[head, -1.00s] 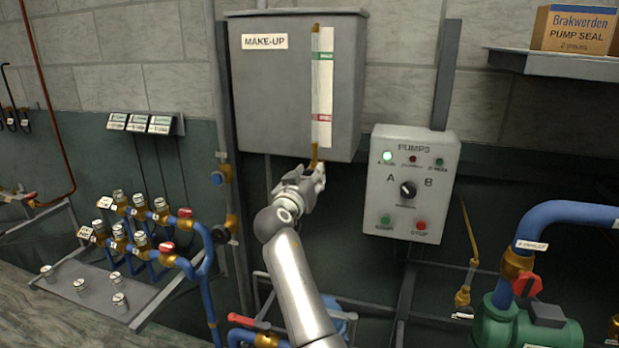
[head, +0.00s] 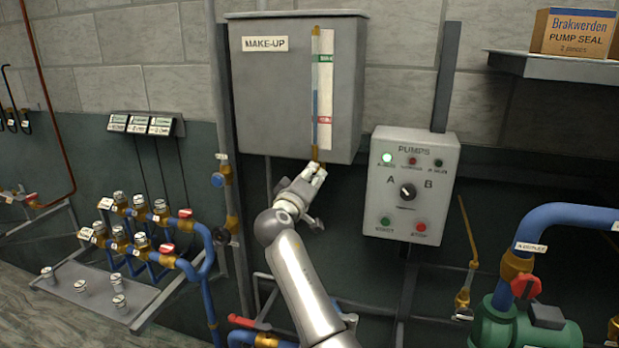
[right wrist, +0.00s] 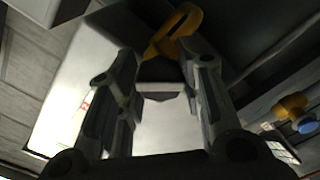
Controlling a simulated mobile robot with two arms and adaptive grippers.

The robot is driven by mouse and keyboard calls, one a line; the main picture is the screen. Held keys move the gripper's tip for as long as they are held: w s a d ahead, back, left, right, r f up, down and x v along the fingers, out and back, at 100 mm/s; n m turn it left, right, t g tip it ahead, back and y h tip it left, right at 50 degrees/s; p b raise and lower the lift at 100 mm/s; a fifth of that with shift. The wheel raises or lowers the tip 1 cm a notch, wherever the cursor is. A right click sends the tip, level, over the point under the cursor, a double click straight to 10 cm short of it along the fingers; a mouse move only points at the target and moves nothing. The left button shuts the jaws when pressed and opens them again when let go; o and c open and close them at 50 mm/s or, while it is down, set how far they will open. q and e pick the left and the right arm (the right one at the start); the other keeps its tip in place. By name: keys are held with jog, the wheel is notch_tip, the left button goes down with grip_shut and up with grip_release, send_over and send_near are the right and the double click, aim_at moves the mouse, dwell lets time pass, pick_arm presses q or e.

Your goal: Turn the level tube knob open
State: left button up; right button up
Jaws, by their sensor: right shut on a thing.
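The grey make-up tank (head: 275,95) hangs on the wall in the head view. The level tube (head: 315,105) runs down its front beside a white scale, with blue showing in its lower part. My right gripper (head: 315,172) is at the brass fitting (head: 315,152) below the tube. It is shut on the level tube knob, which the fingers mostly hide in the head view. In the right wrist view, a dark piece (right wrist: 160,72), apparently the knob, sits between the fingers of the right gripper (right wrist: 160,85), below a curved brass part (right wrist: 175,32). My left gripper is not in view.
The pump panel (head: 410,185) is on the wall to the right, with a green lamp lit. Blue pipes and valves (head: 145,235) stand at the left. A green pump (head: 535,325) with a red handle is at the lower right.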

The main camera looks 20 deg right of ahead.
jog(key=n, duration=0.1)
jog(key=n+p, duration=0.1)
jog(key=n, duration=0.1)
jog(key=n+p, duration=0.1)
jog(key=shift+r+n, duration=0.25)
jog(key=shift+n, duration=0.05)
jog(key=shift+f+n+p, duration=0.1)
jog(key=shift+n+p, duration=1.35)
jog(key=shift+n, duration=1.05)
jog(key=o, duration=1.1)
jog(key=shift+f, duration=0.15)
jog(key=shift+c, duration=0.2)
jog(key=shift+s+a, duration=0.1)
jog(key=v, duration=1.1)
jog(key=shift+s+a, duration=0.2)
jog(key=shift+s, duration=0.05)
jog(key=shift+f, duration=0.1)
